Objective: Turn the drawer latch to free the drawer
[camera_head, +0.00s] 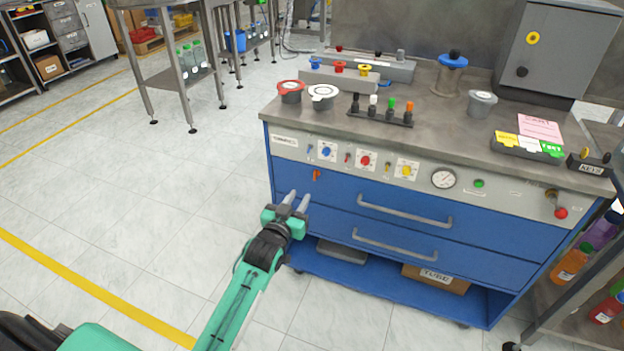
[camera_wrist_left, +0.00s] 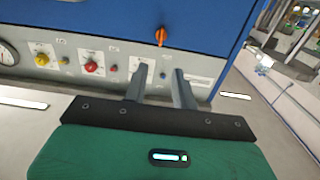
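The drawer latch is a small orange lever (camera_head: 316,175) at the upper left corner of the blue upper drawer (camera_head: 340,194). It hangs roughly downward in the head view. The drawer looks shut. The latch (camera_wrist_left: 161,36) also shows in the left wrist view, where the cabinet appears upside down. My left gripper (camera_head: 297,199) is in front of the cabinet, a little below and left of the latch in the head view. Its two grey fingers (camera_wrist_left: 160,72) are apart with nothing between them, and they do not touch the latch. My right gripper is not in view.
Above the drawers runs a panel with blue, red and yellow knobs (camera_head: 366,160) and a gauge (camera_head: 443,179). The upper drawer's grey handle (camera_head: 405,214) sticks out to the right of the latch. Cups and caps stand on the worktop (camera_head: 440,130). The floor left of the cabinet is clear.

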